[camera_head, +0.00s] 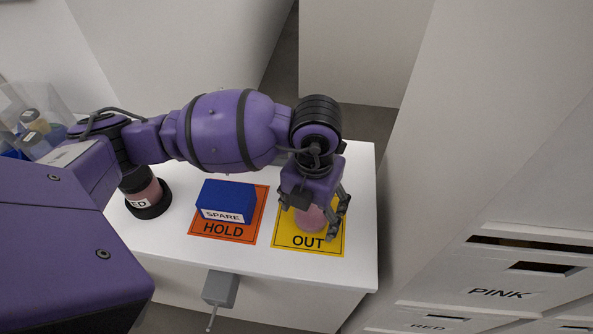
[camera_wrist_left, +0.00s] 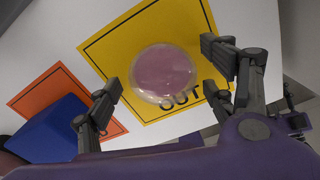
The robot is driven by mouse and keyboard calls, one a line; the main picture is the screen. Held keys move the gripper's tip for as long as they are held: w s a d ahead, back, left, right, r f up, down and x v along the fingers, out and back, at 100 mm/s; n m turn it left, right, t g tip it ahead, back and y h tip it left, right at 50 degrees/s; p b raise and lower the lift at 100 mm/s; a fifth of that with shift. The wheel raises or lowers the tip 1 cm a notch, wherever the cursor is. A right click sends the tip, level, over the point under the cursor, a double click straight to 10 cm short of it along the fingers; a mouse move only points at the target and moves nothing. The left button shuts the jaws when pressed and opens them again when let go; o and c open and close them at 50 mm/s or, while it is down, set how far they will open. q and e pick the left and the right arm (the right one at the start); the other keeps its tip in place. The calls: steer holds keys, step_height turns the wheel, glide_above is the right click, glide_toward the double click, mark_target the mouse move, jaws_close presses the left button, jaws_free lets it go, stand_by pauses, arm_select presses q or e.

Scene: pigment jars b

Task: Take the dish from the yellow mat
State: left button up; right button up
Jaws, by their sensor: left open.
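The dish (camera_head: 311,219) is a small round piece with pink contents, lying on the yellow mat (camera_head: 289,242) marked OUT. In the left wrist view the dish (camera_wrist_left: 164,73) shows whole, with a clear rim, on the yellow mat (camera_wrist_left: 113,50). My left gripper (camera_head: 312,218) is above the dish, pointing down, with its fingers spread. In the left wrist view the fingers of my left gripper (camera_wrist_left: 165,85) stand wide on either side of the dish, with nothing between them held. In the head view the gripper hides part of the dish. My right gripper does not show.
A blue box (camera_head: 227,198) labelled SPARE stands on the orange mat (camera_head: 251,232) marked HOLD, just left of the yellow mat. A jar (camera_head: 147,193) with a dark base stands farther left. A clear bin (camera_head: 32,125) of jars is at far left. Labelled drawers (camera_head: 497,293) are at right.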

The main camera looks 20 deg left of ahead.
arm_select(q)
steer(key=shift+w+r, duration=0.1)
steer(key=shift+r, duration=0.05)
steer(key=c, duration=1.1)
steer(key=shift+c, duration=0.2)
